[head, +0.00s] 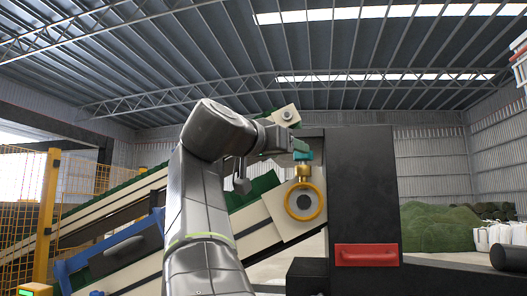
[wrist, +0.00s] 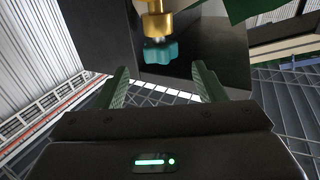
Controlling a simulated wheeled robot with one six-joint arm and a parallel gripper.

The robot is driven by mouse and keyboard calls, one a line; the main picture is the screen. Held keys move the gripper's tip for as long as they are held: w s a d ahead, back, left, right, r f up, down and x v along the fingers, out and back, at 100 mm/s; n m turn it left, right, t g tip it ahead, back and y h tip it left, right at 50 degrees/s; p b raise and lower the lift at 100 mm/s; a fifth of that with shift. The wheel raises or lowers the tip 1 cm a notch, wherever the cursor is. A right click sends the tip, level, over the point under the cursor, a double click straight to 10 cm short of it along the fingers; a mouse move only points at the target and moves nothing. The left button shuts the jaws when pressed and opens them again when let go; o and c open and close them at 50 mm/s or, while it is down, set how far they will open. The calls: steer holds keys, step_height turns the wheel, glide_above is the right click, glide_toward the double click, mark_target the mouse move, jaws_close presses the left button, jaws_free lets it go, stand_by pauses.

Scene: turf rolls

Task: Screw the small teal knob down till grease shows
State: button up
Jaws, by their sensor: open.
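The small teal knob (wrist: 160,53) sits on a brass fitting (wrist: 156,22) in the wrist view. In the head view the teal knob (head: 303,155) tops the brass fitting (head: 303,172), above a yellow ring around a dark round centre. My gripper (wrist: 160,80) is open, with a green finger on each side of the picture; the knob lies between and beyond the fingertips, apart from both. In the head view my gripper (head: 299,150) is at the knob's height, partly hidden by my arm. No grease is visible on the fitting.
A tall black housing (head: 362,190) with a red handle (head: 366,255) stands just right of the knob. The inclined conveyor (head: 262,222) runs behind my arm. A yellow fence (head: 75,200) stands left; green turf heaps (head: 438,228) lie far right.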

mark_target(297, 154)
steer(key=b+v, duration=0.1)
steer(key=v, duration=0.7)
steer(key=shift+b, duration=0.3)
steer(key=shift+w+d, duration=0.1)
steer(key=shift+w, duration=0.1)
steer(key=p+x, duration=0.3)
steer(key=x, duration=1)
steer(key=shift+w+d+p, duration=0.15)
steer(key=shift+d+p, duration=0.1)
steer(key=shift+p, duration=0.15)
steer(key=shift+a, duration=0.1)
